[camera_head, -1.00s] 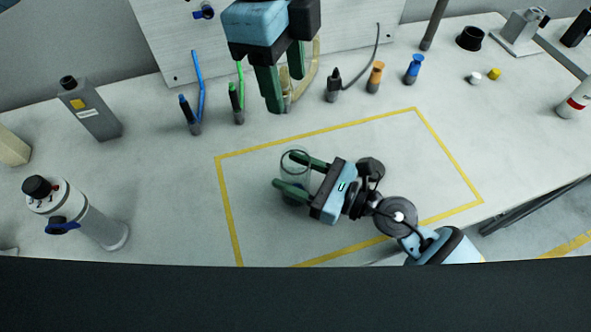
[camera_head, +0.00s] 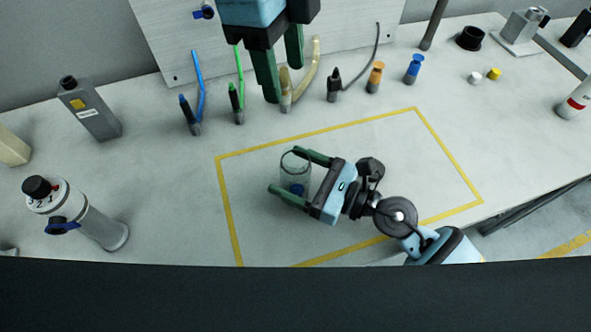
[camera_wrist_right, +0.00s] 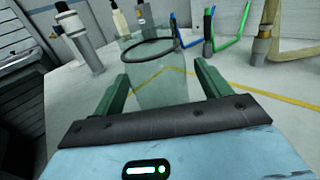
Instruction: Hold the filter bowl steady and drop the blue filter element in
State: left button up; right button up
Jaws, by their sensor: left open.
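The clear filter bowl (camera_head: 295,164) stands upright inside the yellow outline on the table. A blue piece, the filter element (camera_head: 296,188), shows low inside it through the clear wall. My right gripper (camera_head: 291,174) has its green fingers spread on two sides of the bowl. In the right wrist view the bowl (camera_wrist_right: 150,80) stands between the fingers (camera_wrist_right: 162,78), with gaps beside it; the element is not clear there. My left gripper (camera_head: 284,83) is open and empty, high up near the back of the table, away from the bowl.
Blue, green and tan hoses (camera_head: 312,72) stand along the back. Orange (camera_head: 375,77) and blue (camera_head: 413,69) capped fittings stand to the right. A grey bottle (camera_head: 92,112) and a white cylinder (camera_head: 92,218) stand at left. The outlined area around the bowl is mostly clear.

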dwell(0.3)
jog(key=v, duration=1.1)
jog(key=shift+s+d, duration=0.25)
jog(key=shift+d, duration=0.2)
